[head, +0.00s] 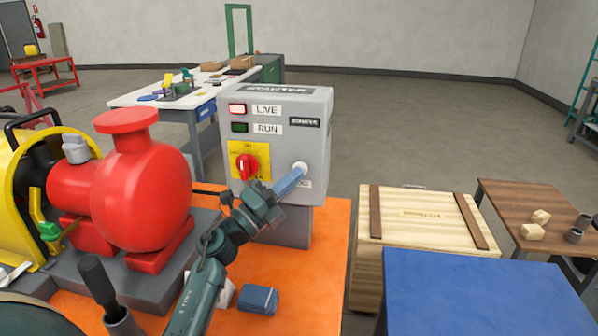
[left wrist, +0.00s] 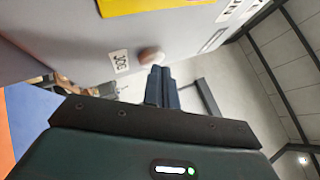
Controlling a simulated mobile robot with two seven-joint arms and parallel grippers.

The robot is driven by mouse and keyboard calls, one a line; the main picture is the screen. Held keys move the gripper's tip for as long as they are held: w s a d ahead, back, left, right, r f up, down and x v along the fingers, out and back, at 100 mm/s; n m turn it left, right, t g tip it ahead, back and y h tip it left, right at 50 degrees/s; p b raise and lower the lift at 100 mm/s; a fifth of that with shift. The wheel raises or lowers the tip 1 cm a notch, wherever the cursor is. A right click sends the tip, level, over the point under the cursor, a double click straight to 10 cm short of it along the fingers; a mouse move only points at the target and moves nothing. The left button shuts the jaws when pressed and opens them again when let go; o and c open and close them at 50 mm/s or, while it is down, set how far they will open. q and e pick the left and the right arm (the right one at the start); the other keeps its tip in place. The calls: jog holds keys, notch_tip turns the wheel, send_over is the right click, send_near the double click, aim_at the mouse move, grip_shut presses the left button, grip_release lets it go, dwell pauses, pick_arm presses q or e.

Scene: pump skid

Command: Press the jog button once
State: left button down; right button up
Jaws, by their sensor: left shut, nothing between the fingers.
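The grey starter box (head: 320,130) stands on the orange skid top. In the left wrist view the button (left wrist: 150,55) sits beside a tilted "JOG" label (left wrist: 120,61). My left gripper (head: 297,174) is shut and empty, its fingertips at the button. The fingertips also show in the left wrist view (left wrist: 160,70), overlapping the button's lower edge. I cannot tell whether they touch it. In the head view the gripper partly covers the jog label. My right gripper is not in view.
A red rotary switch (head: 246,166) on a yellow plate is left of the button. The LIVE lamp (head: 238,109) looks bright; the RUN lamp (head: 239,127) is dark green. A red pump (head: 140,190) stands left, a wooden crate (head: 425,220) right.

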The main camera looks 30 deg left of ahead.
pick_arm(q)
jog(key=shift+w, duration=0.15)
dwell(0.4)
jog(key=shift+s+d+p, duration=0.2)
jog(key=shift+s+p, duration=0.1)
jog(key=shift+s, duration=0.6)
jog(key=shift+s, duration=0.1)
jog(key=s, duration=0.2)
jog(key=s+d+p, duration=0.1)
jog(key=s, duration=0.1)
jog(key=shift+s+d, duration=0.1)
jog(key=shift+s, duration=0.2)
dwell(0.4)
